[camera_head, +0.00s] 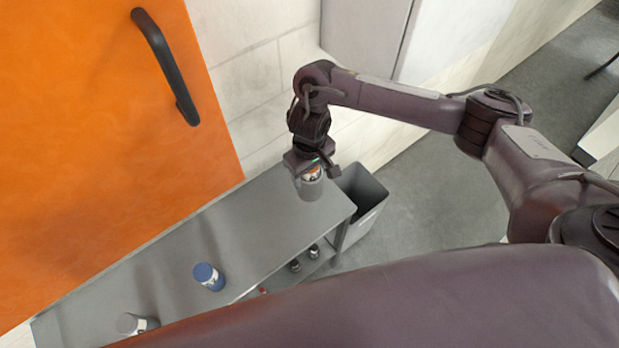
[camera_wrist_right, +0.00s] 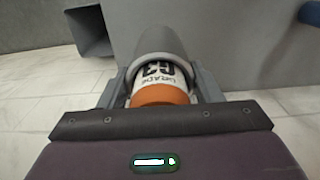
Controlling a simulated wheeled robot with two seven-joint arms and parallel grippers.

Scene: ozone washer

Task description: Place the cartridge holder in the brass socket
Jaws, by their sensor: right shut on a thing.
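My right gripper (camera_head: 312,166) is shut on a grey cylindrical cartridge holder (camera_head: 311,188) above the right end of the grey bench. In the right wrist view the holder (camera_wrist_right: 158,70) sits between the two fingers of the gripper (camera_wrist_right: 160,84). It has a white label reading "GRADE G3" and an orange end facing the wrist. Its far end points away from the gripper; I cannot tell whether it touches the bench. I see no brass socket in either view. My left gripper is not in view.
The grey bench (camera_head: 165,262) holds a blue-capped canister (camera_head: 208,276) and a grey one (camera_head: 135,323). A grey open bin (camera_head: 365,203) stands at its right end. Small items sit on a lower shelf (camera_head: 320,262). A large orange panel with a black handle (camera_head: 165,65) rises behind.

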